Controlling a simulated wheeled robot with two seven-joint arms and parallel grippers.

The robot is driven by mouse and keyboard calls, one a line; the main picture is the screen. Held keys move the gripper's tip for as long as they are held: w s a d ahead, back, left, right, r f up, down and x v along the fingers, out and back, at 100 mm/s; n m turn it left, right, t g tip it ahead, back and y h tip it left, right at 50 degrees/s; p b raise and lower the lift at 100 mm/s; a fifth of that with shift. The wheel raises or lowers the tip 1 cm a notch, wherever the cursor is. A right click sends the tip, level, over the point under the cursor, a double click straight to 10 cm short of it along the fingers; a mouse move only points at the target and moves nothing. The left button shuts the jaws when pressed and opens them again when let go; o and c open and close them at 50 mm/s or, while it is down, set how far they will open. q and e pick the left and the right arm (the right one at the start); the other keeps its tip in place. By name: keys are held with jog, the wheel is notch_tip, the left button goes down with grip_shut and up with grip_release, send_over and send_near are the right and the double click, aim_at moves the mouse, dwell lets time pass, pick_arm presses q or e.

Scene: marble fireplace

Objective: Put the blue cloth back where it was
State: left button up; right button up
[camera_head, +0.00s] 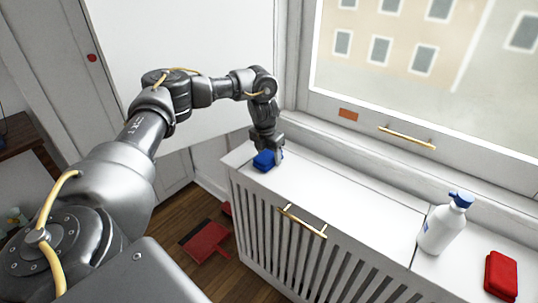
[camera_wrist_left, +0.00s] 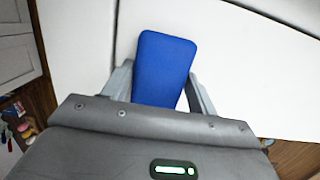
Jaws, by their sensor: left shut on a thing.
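The blue cloth (camera_head: 265,160) is a small, folded-looking block at the left end of the white radiator cover (camera_head: 335,188). My left gripper (camera_head: 268,152) comes down from above and is shut on it. In the left wrist view the blue cloth (camera_wrist_left: 163,68) lies between the two fingers of my left gripper (camera_wrist_left: 160,85), over the white surface. I cannot tell whether the cloth rests on the cover or is just above it. My right gripper is not in view.
A red dustpan (camera_head: 207,241) lies on the floor. The cover's middle is clear.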

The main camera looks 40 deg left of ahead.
aim_at(269, 153)
pick_arm(q)
jog(key=shift+f, duration=0.2)
jog(key=o, duration=0.9)
jog(key=shift+o, duration=0.2)
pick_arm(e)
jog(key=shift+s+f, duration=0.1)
pick_arm(q)
jog(key=shift+r, duration=0.55)
jog(key=r, duration=0.5)
jog(key=shift+s+r+p, duration=0.2)
jog(key=shift+s+p, duration=0.1)
jog(key=shift+s, duration=0.05)
jog(key=r+p, duration=0.1)
jog(key=r, duration=0.2)
jog(key=s+r, duration=0.1)
jog(key=r, duration=0.1)
jog(key=shift+r+p, duration=0.4)
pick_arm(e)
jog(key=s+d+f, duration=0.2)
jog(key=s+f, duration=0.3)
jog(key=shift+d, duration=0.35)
